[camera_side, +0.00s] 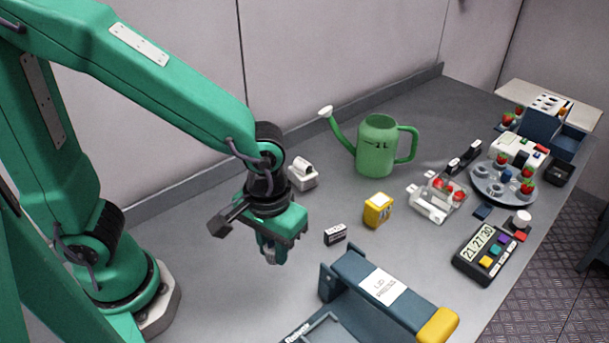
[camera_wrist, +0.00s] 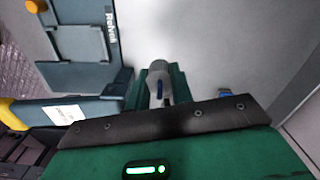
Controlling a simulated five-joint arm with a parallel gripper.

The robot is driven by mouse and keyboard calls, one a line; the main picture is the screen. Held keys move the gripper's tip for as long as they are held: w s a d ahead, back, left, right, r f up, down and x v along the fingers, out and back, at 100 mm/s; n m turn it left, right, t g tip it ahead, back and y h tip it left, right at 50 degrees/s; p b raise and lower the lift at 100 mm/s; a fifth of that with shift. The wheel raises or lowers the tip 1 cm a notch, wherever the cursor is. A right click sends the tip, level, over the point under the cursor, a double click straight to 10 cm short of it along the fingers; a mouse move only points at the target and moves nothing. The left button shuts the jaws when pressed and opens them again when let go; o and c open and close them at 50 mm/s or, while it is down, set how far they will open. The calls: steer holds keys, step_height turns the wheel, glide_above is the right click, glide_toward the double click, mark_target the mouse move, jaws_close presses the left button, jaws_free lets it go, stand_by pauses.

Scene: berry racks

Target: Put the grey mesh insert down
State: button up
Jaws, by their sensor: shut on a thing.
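My gripper (camera_side: 271,254) points down above the grey table, left of the blue lid press. It is shut on a small pale grey piece, the grey mesh insert (camera_wrist: 159,68), whose top shows between the green fingertips in the wrist view. The mesh itself is too small and blurred to make out. In the side view the fingers hide most of the insert. The gripper (camera_wrist: 161,88) appears to hold it clear of the table, though the exact height is hard to tell.
The blue lid press (camera_side: 345,275) with a yellow end stands at the front. A small black-and-white block (camera_side: 335,234), a yellow box (camera_side: 378,210) and a green watering can (camera_side: 376,150) stand to the right. A round grey berry tray (camera_side: 486,188) lies farther right. Bare table (camera_side: 225,285) surrounds my gripper.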

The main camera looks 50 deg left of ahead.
steer(key=shift+s+d, duration=0.1)
steer(key=shift+d, duration=0.05)
steer(key=w+a+f, duration=0.4)
steer(key=w+a, duration=0.1)
steer(key=w+a+f, duration=0.3)
steer(key=shift+w+a, duration=0.1)
steer(key=shift+a, duration=0.1)
stand_by(0.3)
steer(key=shift+f, duration=0.15)
steer(key=shift+f, duration=1.85)
steer(key=shift+f, duration=0.15)
steer(key=o, duration=0.9)
